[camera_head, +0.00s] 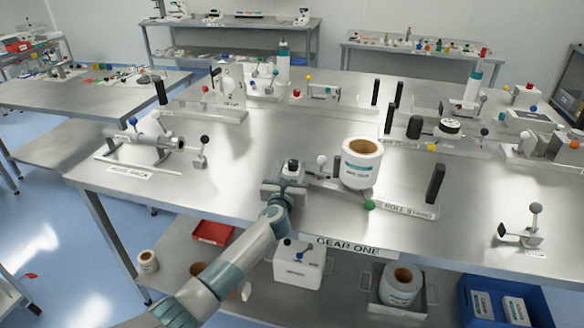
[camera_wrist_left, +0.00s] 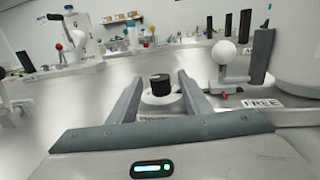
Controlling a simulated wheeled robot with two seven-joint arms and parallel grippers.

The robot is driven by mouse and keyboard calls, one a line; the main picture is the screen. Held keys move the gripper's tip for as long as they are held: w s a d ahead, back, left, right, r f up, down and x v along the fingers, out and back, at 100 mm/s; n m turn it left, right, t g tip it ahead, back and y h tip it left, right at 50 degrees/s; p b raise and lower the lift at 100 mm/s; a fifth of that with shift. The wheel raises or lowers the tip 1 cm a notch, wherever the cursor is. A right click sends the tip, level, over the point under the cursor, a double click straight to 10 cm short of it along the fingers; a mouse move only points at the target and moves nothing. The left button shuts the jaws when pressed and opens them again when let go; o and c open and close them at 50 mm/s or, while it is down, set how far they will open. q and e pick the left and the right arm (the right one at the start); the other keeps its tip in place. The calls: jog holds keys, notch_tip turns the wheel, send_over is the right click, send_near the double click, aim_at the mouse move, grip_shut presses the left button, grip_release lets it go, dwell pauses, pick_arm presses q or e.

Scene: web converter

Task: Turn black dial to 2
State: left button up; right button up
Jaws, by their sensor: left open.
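The black dial (camera_wrist_left: 160,84) is a short black knob on a round white base, seen between and beyond the fingers of my left gripper (camera_wrist_left: 161,76) in the left wrist view. The fingers stand apart, one on each side of the dial, with gaps visible. In the head view the dial's dark top (camera_head: 293,165) shows just past my left gripper (camera_head: 288,178), near the front of the steel table. The dial's markings are too small to read, so its setting cannot be told. My right gripper is not in either view.
A white roll (camera_head: 362,163) stands close to the right of the dial, with a white ball lever (camera_head: 322,160) between. A FREE label (camera_wrist_left: 262,103) shows in the wrist view. A green knob (camera_head: 369,204) and a black upright handle (camera_head: 435,183) lie further right.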

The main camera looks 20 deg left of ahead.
pick_arm(q)
jog(key=shift+w+a, duration=0.1)
jog(key=shift+w, duration=0.4)
jog(key=shift+c, duration=0.4)
jog(key=c, duration=1)
jog(key=shift+h, duration=0.3)
